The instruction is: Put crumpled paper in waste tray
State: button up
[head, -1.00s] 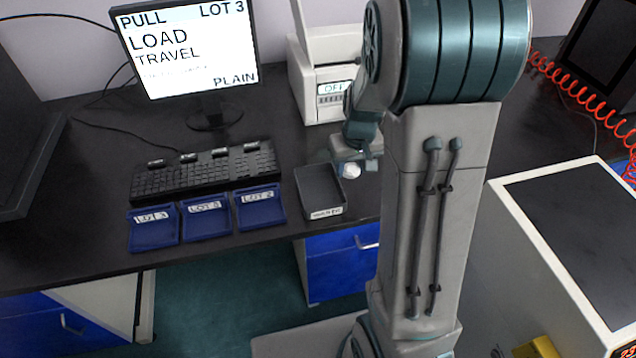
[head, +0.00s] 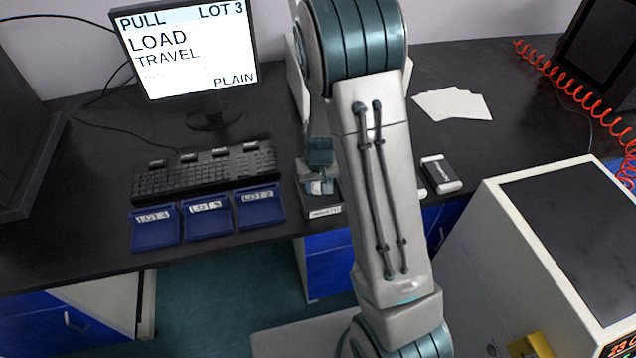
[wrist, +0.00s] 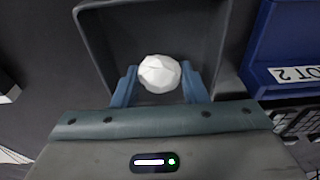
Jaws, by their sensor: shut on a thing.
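The crumpled paper (wrist: 160,73) is a small white faceted ball. My gripper (wrist: 160,84) is shut on it, with one blue finger on each side, in the wrist view. The dark waste tray (wrist: 218,78) lies below and around the paper in that view. In the head view my gripper (head: 320,187) is over the waste tray (head: 326,212), which has a white label on its front. The paper shows there only as a small pale patch between the fingers. Whether the paper touches the tray floor I cannot tell.
Blue lot trays (head: 155,240) stand left of the waste tray, with a keyboard (head: 205,175) and a monitor (head: 190,50) behind. A small dark and white box (head: 441,174) and white sheets (head: 452,104) lie to the right of my arm.

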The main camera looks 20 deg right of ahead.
jog(key=shift+f, duration=0.15)
jog(key=o, duration=0.9)
jog(key=shift+o, duration=0.2)
